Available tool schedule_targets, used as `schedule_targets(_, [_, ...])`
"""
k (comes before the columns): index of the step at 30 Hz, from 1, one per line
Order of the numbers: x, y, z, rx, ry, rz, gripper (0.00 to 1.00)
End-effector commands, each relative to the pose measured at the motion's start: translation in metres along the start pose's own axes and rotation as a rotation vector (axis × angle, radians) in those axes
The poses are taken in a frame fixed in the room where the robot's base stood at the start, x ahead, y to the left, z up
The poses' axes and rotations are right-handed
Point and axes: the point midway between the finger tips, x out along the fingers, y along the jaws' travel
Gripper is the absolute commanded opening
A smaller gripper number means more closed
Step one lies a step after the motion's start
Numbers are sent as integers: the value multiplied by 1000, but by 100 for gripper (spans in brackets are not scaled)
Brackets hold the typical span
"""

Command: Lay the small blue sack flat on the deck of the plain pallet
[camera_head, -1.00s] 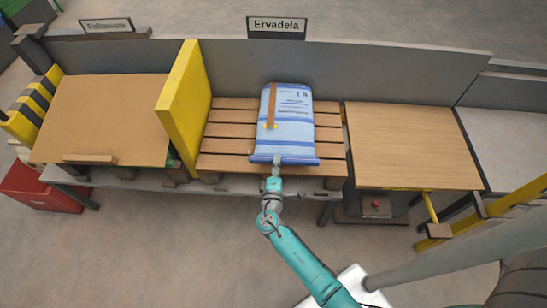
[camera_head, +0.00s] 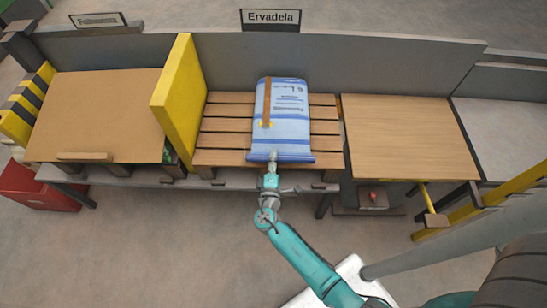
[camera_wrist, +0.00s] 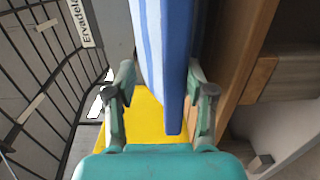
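The blue sack (camera_head: 282,115), pale blue and white with print and an orange-brown strip, lies on a slatted wooden deck (camera_head: 225,127) under the "Ervadela" sign. Its darker blue near end is toward me. My gripper (camera_head: 273,160) is at that near end. In the wrist view the sack's blue edge (camera_wrist: 172,90) reaches between the fingers of my gripper (camera_wrist: 163,100). The fingers are wide apart, with a visible gap on the left and the right finger closer to the sack. I cannot tell which deck is the plain pallet.
A yellow upright panel (camera_head: 180,100) borders the slatted deck on the left, with a brown board surface (camera_head: 95,115) beyond it. A smooth, empty wooden top (camera_head: 408,135) stands to the right. A grey wall (camera_head: 370,65) runs behind. A red box (camera_head: 40,188) is on the floor at left.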

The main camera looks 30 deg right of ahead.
Motion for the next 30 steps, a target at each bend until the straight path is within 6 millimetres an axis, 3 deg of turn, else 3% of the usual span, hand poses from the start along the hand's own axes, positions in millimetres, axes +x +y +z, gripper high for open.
schedule_targets(15, [-89,1,-1,0,5,2,52])
schedule_targets(21, [-107,1,-1,-1,3,3,52])
schedule_targets(30, [-112,1,0,0,0,3,52])
